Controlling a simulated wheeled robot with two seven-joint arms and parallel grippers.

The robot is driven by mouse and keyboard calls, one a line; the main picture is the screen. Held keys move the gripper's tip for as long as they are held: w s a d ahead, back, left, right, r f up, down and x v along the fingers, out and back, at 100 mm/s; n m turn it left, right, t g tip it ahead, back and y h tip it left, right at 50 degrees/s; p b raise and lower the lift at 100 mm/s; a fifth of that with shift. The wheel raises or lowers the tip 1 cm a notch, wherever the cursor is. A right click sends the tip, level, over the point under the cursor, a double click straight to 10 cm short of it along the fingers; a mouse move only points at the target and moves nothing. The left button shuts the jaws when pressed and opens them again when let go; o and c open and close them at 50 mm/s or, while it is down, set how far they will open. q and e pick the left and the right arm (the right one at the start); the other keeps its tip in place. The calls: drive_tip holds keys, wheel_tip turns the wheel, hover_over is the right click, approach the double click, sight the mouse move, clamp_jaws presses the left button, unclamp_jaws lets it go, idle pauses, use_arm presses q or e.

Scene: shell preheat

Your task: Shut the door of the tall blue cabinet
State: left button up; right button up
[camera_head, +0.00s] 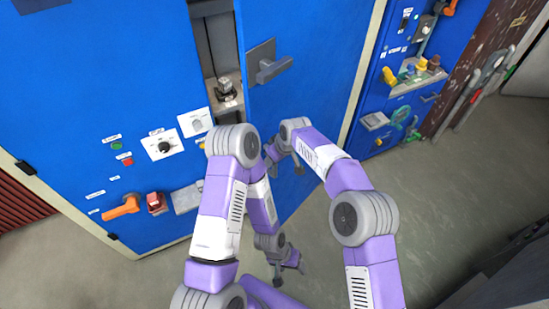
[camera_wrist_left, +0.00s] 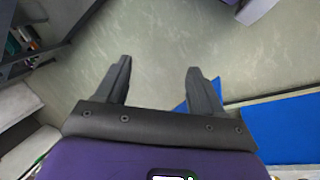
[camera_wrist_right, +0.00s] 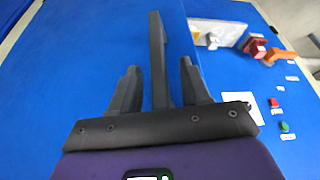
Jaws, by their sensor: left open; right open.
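The tall blue cabinet (camera_head: 90,90) fills the left of the head view. Its blue door (camera_head: 320,60) stands ajar, with a dark gap showing the inside. A grey handle (camera_head: 268,64) sits on the door's upper part. My right gripper (camera_head: 284,166) is in front of the door, below that handle and partly hidden by my arm. In the right wrist view its open fingers (camera_wrist_right: 158,85) have a dark grey bar (camera_wrist_right: 157,50) between them; I cannot tell whether they touch it. My left gripper (camera_head: 288,272) is open and empty, low over the floor, apart from the door.
Dials, buttons and an orange handle (camera_head: 121,207) stand out from the cabinet front at left. Another blue panel (camera_head: 420,75) with levers and knobs stands at the right. The grey floor (camera_head: 450,180) at right is clear. A blue surface (camera_wrist_left: 270,130) is right of my left gripper.

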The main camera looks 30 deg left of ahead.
drive_tip(key=v, duration=0.6)
drive_tip(key=shift+r, duration=0.25)
use_arm(q)
drive_tip(key=shift+c, duration=0.5)
use_arm(e)
drive_tip(key=shift+s+d, duration=0.1)
drive_tip(key=shift+d, duration=0.05)
